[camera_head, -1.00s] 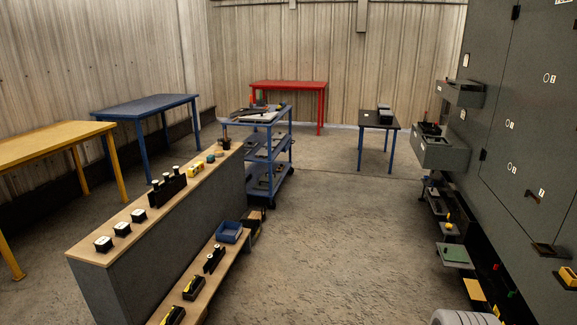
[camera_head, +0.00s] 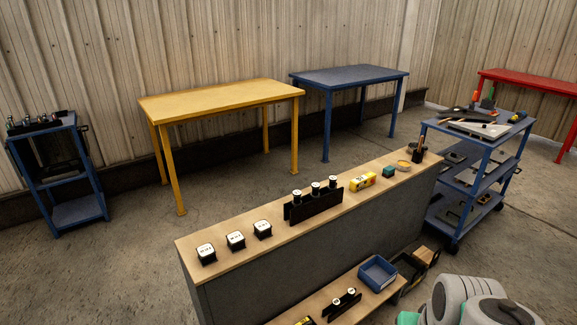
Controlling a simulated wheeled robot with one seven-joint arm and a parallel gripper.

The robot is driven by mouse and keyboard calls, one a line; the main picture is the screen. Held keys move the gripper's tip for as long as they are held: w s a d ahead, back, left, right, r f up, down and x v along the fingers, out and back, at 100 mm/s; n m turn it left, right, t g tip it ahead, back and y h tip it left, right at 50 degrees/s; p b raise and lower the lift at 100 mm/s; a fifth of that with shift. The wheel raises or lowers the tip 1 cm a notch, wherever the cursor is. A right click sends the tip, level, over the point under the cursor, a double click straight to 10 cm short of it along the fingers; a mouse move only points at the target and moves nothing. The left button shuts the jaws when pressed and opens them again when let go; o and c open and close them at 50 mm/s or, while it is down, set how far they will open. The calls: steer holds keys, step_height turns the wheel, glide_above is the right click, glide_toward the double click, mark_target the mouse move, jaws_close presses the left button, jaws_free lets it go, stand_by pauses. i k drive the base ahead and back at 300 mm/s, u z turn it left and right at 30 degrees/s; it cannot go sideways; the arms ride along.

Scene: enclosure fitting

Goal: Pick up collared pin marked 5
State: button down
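A black rack (camera_head: 313,206) on the long wooden-topped bench holds three upright pins with pale round tops, one of them the middle pin (camera_head: 316,186). A second black rack (camera_head: 342,306) on the lower shelf holds two more pale-topped pieces (camera_head: 337,302). Their marks are too small to read, so I cannot tell which is the collared pin marked 5. My gripper is not in view. Only rounded grey links of my arm show at the lower right, to the right of the lower shelf.
Three dark blocks with white tops (camera_head: 236,240) stand on the bench top (camera_head: 215,268), left of the rack. A yellow box (camera_head: 362,182) is to its right. A blue bin (camera_head: 378,272) sits on the lower shelf. A blue cart (camera_head: 482,160) stands beyond the bench; a yellow table (camera_head: 220,100) is behind.

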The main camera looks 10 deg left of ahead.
mark_target(315, 193)
steer(key=u, duration=0.3)
steer(key=i, duration=1)
steer(key=u, duration=0.3)
